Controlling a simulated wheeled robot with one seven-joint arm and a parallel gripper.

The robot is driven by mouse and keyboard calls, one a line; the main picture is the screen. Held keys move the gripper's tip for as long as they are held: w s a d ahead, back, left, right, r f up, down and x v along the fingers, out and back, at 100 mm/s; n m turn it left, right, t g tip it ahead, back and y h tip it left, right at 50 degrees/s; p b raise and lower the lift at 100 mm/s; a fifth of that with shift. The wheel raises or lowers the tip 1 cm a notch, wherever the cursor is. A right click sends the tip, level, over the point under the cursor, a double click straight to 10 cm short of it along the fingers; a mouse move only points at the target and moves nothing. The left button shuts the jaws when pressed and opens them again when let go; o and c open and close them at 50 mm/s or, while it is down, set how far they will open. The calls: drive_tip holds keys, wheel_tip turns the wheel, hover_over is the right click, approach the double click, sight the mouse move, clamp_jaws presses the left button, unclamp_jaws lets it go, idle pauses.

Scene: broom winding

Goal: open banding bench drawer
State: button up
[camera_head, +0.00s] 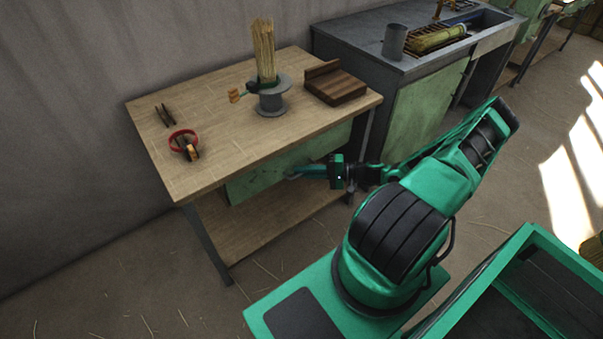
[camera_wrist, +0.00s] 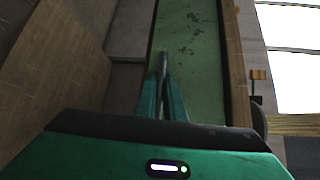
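The banding bench (camera_head: 215,135) has a light wooden top, and a green drawer (camera_head: 262,172) sits under its front edge. The drawer looks closed or nearly so. My gripper (camera_head: 294,174) reaches the drawer front from the right. In the wrist view the green drawer face (camera_wrist: 195,60) fills the middle. A grey bar handle (camera_wrist: 163,62) stands out between my gripper's fingertips (camera_wrist: 163,88). The teal fingers are close together, one on each side of the handle, and appear shut on it. The fingers and wrist hide part of the handle.
On the bench stand a grey spindle (camera_head: 272,103) with a straw bundle, a brown wooden block (camera_head: 335,86), a red ring tool (camera_head: 184,143) and small dark clips (camera_head: 165,115). A lower shelf (camera_head: 265,220) runs beneath the drawer. A grey sink counter (camera_head: 360,42) stands to the right.

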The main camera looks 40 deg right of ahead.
drive_tip(key=shift+s+f, duration=0.1)
clamp_jaws()
drive_tip(key=s, duration=2.6)
drive_tip(key=shift+d, duration=0.45)
drive_tip(key=o, duration=0.7)
unclamp_jaws()
drive_tip(key=shift+d, duration=0.1)
drive_tip(key=v, duration=1)
drive_tip(key=shift+s+d, duration=0.2)
drive_tip(key=shift+d, duration=0.05)
